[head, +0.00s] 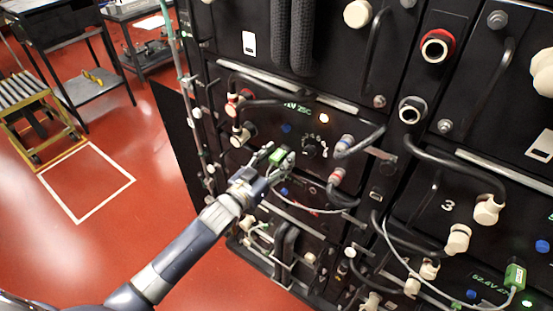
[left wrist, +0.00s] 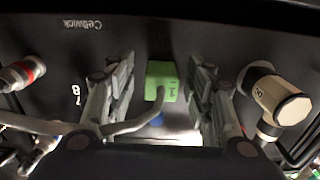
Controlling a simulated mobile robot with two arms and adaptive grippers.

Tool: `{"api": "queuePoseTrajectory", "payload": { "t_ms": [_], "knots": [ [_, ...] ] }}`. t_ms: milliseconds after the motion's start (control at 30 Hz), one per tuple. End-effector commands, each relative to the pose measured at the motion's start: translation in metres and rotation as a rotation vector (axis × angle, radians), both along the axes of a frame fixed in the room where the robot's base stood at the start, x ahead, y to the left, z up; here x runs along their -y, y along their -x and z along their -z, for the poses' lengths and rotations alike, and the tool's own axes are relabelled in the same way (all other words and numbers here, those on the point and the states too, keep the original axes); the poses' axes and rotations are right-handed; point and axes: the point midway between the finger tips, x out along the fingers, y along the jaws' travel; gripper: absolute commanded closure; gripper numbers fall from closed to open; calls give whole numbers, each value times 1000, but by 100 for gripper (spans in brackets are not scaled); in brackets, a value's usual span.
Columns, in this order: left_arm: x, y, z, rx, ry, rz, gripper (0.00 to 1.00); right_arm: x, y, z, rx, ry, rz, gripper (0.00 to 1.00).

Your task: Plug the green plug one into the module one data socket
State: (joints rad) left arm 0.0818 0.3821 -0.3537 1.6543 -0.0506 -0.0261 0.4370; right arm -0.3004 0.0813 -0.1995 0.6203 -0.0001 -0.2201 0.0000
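The green plug one (head: 279,155), marked 1, is against or just in front of the black module face in the head view. Its grey cable trails down and to the right. In the left wrist view the plug (left wrist: 161,80) sits between my left gripper's (left wrist: 161,88) spread fingers, with a gap on each side. In the head view my left gripper (head: 272,160) is around the plug at the panel. The data socket is hidden, and I cannot tell whether the plug is seated in it. My right gripper is not in view.
A second green plug (head: 515,276) with a grey cable is at the lower right. Black cables with cream connectors (head: 487,210) stand out from the modules. A red-ringed connector (left wrist: 22,73) and a cream one (left wrist: 280,100) flank my fingers.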

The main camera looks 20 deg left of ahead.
Motion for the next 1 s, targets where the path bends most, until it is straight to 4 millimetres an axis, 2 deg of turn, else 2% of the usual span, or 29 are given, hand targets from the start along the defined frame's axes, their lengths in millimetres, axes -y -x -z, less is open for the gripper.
{"api": "queuePoseTrajectory", "payload": {
  "t_ms": [233,367,800,1000],
  "knots": [
    [-1,2,1,-2,-1,0,52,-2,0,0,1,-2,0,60],
    [-5,13,2,-4,0,0,52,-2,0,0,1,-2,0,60],
    [-30,83,2,-4,-1,1,52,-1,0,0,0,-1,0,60],
    [-38,104,2,-4,-1,0,52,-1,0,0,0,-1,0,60]
  ]
}}
